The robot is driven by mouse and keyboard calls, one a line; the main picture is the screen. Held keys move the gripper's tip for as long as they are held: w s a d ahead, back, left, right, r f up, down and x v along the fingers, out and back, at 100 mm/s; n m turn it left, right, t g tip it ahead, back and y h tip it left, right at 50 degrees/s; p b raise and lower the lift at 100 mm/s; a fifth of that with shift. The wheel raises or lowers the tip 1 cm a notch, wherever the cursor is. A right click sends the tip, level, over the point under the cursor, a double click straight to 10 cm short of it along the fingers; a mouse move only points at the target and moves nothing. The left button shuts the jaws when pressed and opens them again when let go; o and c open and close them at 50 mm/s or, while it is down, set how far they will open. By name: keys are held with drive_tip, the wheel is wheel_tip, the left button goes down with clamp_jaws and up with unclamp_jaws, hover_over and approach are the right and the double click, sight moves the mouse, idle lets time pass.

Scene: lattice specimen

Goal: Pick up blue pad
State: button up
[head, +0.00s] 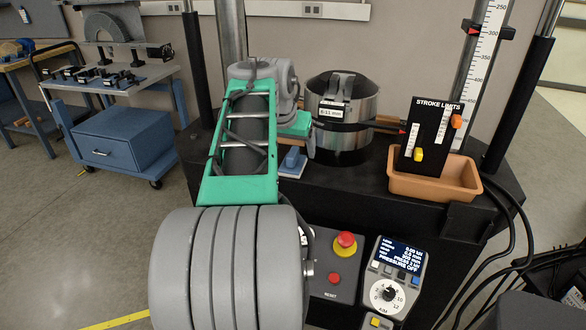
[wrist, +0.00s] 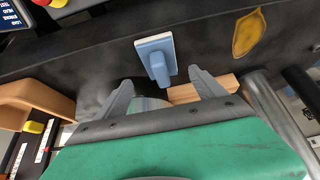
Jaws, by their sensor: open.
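The blue pad, a light blue plate with a raised blue handle, lies on the black machine deck. It shows in the head view (head: 292,160) just below the green end of my arm, and in the wrist view (wrist: 157,58) at upper centre. My gripper (wrist: 162,80) is open, with its two grey fingers apart and nothing held between them. The pad lies just beyond the fingertips in the wrist view, roughly centred between them. I cannot tell the height gap. In the head view my arm hides the fingers.
A metal cylinder (head: 360,140) stands right of the pad. An orange tray (head: 431,189) sits farther right beneath the black stroke limits panel (head: 427,130). A wooden block (wrist: 190,93) lies by my fingers. A control box with a red button (head: 345,240) is at the front.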

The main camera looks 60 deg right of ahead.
sight(292, 153)
drive_tip(key=x, duration=0.4)
drive_tip(key=shift+w+f, duration=0.15)
drive_tip(key=shift+f, duration=0.2)
drive_tip(key=shift+c, duration=0.3)
drive_tip(key=c, duration=1.4)
